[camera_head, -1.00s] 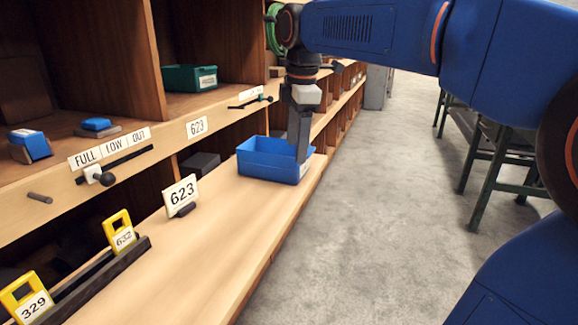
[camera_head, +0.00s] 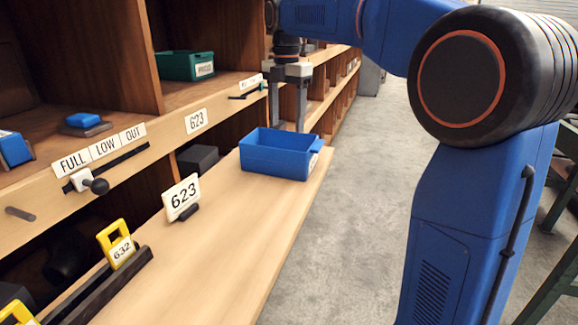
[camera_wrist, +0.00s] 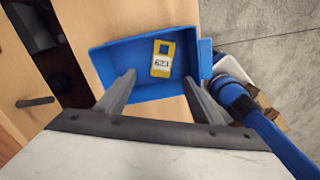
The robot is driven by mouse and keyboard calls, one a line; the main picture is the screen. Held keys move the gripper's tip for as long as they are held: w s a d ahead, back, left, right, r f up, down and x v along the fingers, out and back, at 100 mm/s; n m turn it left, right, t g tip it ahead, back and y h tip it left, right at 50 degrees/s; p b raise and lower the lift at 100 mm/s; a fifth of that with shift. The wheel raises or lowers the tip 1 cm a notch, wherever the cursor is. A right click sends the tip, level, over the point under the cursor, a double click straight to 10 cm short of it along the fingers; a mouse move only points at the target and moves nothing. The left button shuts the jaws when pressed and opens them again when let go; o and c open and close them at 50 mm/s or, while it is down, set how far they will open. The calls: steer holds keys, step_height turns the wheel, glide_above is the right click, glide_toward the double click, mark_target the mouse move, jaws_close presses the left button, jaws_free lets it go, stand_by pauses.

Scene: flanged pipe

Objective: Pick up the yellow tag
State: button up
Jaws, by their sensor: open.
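A yellow tag (camera_wrist: 162,58) with a white label, seemingly 623, lies inside the blue bin (camera_head: 273,160) in the wrist view. The bin's walls hide this tag in the head view. The bin's wall also shows in the wrist view (camera_wrist: 103,64). My gripper (camera_head: 289,126) is open and empty, behind the bin in the head view, its fingers pointing down. In the wrist view my gripper (camera_wrist: 160,79) has its fingers apart over the near side of the bin, with the tag beyond the gap. Another yellow tag (camera_head: 117,243), marked 632, stands in a dark rack.
A white 623 sign (camera_head: 182,196) stands on the wooden shelf (camera_head: 230,225) left of the bin. A lever (camera_head: 92,184) sticks out below the FULL, LOW, OUT labels. A green bin (camera_head: 185,65) sits in an upper compartment.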

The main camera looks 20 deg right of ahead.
step_height(320, 180, down, 6)
steer(key=shift+f, duration=0.25)
steer(key=shift+s+f, duration=0.2)
steer(key=shift+f, duration=1.1)
steer(key=shift+s+f, duration=0.15)
steer(key=shift+f, duration=1.15)
steer(key=c, duration=1.2)
steer(key=shift+r, duration=0.1)
step_height(320, 180, up, 18)
